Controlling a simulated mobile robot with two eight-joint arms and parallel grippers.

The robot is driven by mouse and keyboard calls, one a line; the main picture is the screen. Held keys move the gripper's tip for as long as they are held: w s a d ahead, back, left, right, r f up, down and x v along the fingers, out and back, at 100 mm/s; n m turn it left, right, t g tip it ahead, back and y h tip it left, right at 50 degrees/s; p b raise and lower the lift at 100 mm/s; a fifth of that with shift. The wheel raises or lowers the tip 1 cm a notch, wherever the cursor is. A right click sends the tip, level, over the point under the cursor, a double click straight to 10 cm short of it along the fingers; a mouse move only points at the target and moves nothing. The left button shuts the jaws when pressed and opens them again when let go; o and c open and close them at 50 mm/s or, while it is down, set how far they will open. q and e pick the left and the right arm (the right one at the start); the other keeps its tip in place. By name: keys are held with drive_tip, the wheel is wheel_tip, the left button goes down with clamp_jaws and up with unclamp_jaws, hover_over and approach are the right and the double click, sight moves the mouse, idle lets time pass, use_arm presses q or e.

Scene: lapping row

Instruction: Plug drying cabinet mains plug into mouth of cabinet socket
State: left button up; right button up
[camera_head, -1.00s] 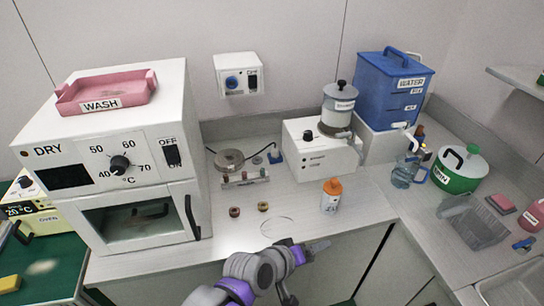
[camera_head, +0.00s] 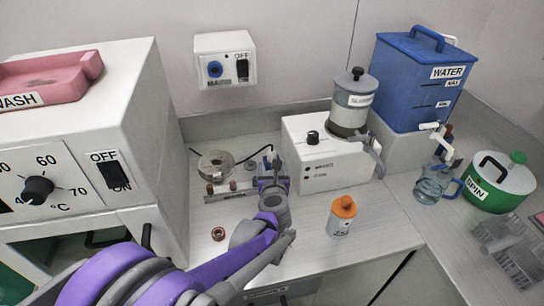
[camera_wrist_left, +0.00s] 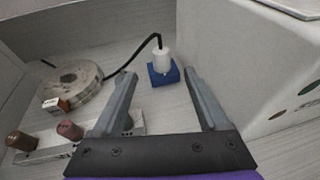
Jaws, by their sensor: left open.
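The mains plug (camera_wrist_left: 161,60) is a white cylinder standing upright on a small blue block (camera_wrist_left: 164,76), with a black cord leaving its top. It lies between and beyond the fingertips of my left gripper (camera_wrist_left: 158,74), which is open and empty. In the head view my left gripper (camera_head: 271,168) reaches over the bench beside the white machine and mostly hides the plug. The cabinet socket is a white wall box (camera_head: 226,60) with a round blue mouth (camera_head: 215,69) and an OFF switch. My right gripper is in neither view.
The drying cabinet (camera_head: 130,90) stands left, with a pink WASH tray (camera_head: 60,75) on top. A round metal disc (camera_head: 215,164) and a rack with pegs lie left of my gripper. The white machine (camera_head: 330,160) stands close right.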

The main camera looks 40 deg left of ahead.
sight(272, 157)
use_arm(q)
drive_tip(key=x, duration=0.7)
drive_tip(key=shift+w+f+b, duration=0.15)
drive_tip(key=shift+w+b, duration=0.1)
drive_tip(key=shift+b, duration=0.15)
clamp_jaws()
